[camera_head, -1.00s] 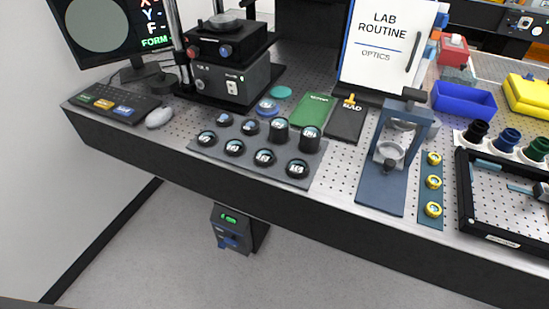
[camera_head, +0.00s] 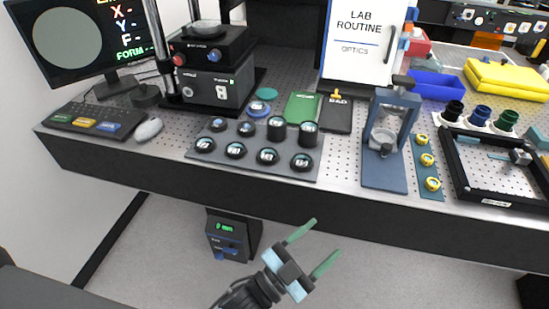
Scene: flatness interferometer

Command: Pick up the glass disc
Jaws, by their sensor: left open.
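Several round pieces could be the glass disc; I cannot tell for sure which is meant. A clear round piece (camera_head: 383,138) sits in the blue-grey stand (camera_head: 385,175) right of centre. Several black round holders with shiny, labelled tops (camera_head: 267,156) stand on the grey tray (camera_head: 228,169). My left gripper (camera_head: 327,237) is open and empty, with its two green fingers apart, in front of and below the bench edge. My right gripper is out of view.
The perforated bench (camera_head: 168,152) has a dark front edge. A blue bin (camera_head: 440,84) and black frame (camera_head: 490,200) are at right. A box with a green display (camera_head: 232,235) hangs below.

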